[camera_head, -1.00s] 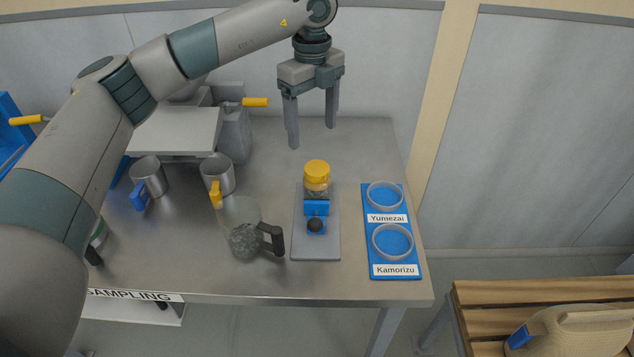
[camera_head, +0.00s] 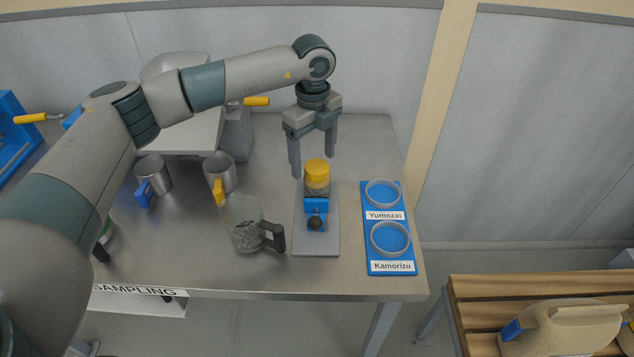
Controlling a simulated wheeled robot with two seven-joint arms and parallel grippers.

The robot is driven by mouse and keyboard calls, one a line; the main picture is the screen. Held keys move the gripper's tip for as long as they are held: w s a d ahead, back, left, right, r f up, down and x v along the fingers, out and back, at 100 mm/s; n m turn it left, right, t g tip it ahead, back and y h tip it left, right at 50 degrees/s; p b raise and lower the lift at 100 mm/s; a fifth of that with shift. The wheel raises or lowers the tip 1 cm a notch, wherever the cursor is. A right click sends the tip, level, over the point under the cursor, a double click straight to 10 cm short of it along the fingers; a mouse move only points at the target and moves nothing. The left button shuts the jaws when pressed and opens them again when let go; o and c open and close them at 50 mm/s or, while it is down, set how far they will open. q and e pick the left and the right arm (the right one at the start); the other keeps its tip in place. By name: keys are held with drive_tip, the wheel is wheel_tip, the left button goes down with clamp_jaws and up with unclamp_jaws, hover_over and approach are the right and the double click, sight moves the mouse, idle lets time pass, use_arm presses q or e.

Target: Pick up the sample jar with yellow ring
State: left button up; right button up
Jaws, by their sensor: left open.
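The sample jar with yellow ring (camera_head: 317,173) stands upright in the blue clamp (camera_head: 316,206) of a grey stand plate (camera_head: 316,243) on the metal table. Its top is yellow and its body looks clear with something inside. My left gripper (camera_head: 313,168) is open and empty, pointing down. Its fingers hang at the far side of the jar, one to the left of the yellow top and one to the right and behind. I cannot tell whether a finger touches the jar. My right gripper is not in view.
A blue tray (camera_head: 371,240) with two rings, labelled Yumezai and Kamorizu, lies to the right. A clear jug (camera_head: 246,234) with a dark handle stands left of the stand. Two metal cups (camera_head: 153,172) (camera_head: 220,172) stand further left. The table's back right is clear.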

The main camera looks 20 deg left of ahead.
sight(317, 166)
use_arm(q)
drive_tip(key=shift+d+f+p, duration=0.15)
drive_tip(key=shift+f+p, duration=0.25)
drive_tip(key=shift+p, duration=0.1)
drive_tip(key=f, duration=0.1)
drive_tip(key=f+p, duration=0.2)
drive_tip(key=shift+w+d+f, duration=0.15)
drive_tip(key=shift+d+f, duration=0.1)
drive_tip(key=shift+f, duration=0.45)
drive_tip(key=shift+c, duration=0.6)
drive_tip(key=c, duration=1.1)
drive_tip(key=shift+r, duration=0.15)
